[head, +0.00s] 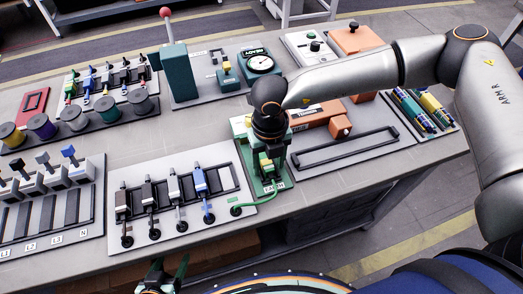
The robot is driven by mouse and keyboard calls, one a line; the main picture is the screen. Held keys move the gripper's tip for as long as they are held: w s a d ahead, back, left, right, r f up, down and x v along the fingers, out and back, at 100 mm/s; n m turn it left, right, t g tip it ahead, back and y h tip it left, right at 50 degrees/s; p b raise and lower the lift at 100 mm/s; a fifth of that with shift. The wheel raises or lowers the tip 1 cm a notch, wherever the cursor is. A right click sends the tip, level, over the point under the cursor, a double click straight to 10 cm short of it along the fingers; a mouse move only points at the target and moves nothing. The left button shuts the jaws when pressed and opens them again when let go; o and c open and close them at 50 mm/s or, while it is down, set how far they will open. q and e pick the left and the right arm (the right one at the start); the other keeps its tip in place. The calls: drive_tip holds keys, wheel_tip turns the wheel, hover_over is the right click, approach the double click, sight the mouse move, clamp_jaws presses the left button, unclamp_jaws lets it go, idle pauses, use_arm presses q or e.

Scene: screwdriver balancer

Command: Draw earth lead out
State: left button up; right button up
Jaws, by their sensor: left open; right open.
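The earth lead (274,201) is a green cable. It curves from a socket at the right end of the grey lead panel (147,248) up to a green plate marked EARTH (272,188). A yellow-green piece stands on that plate, partly covered by my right gripper (267,163). My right gripper points down over the plate with its jaws open around or beside that piece; I cannot tell whether it touches. My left gripper (165,272) is open and empty at the bottom edge, below the table's front edge.
A slotted tray (345,150) lies right.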

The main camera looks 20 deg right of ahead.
drive_tip(key=shift+r+p, duration=1.9)
drive_tip(key=shift+r, duration=1.6)
